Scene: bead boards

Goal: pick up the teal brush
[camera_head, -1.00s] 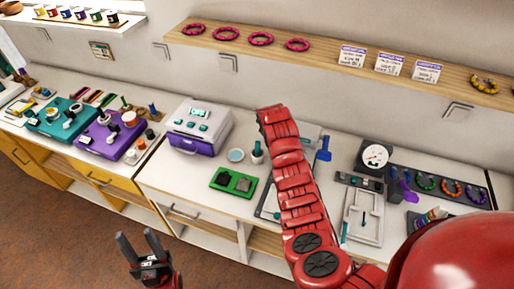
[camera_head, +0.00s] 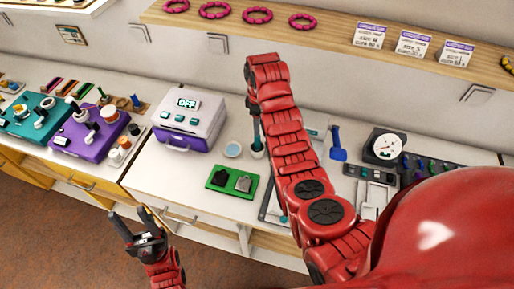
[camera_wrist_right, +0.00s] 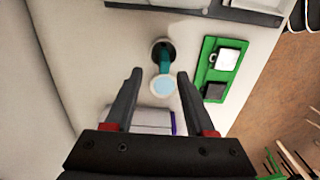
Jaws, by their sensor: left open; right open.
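The teal brush (camera_wrist_right: 165,62) stands in a small dark-mouthed cup (camera_wrist_right: 158,45) in the right wrist view. In the head view the brush (camera_head: 257,132) shows beside my right arm, partly covered. My right gripper (camera_wrist_right: 160,74) is open and empty; the brush and a pale blue round dish (camera_wrist_right: 163,86) appear between its fingertips in the picture, and no contact shows. In the head view my right arm hides most of that gripper. My left gripper (camera_head: 138,222) is open and empty, in front of the counter at lower left.
A green tray (camera_head: 217,188) with two dark and grey pieces lies near the cup. A grey and purple machine reading OFF (camera_head: 188,122) stands left of the dish (camera_head: 233,150). A dial scale (camera_head: 386,146) and blue scoop (camera_head: 337,148) are to the right. A shelf (camera_head: 330,40) runs above.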

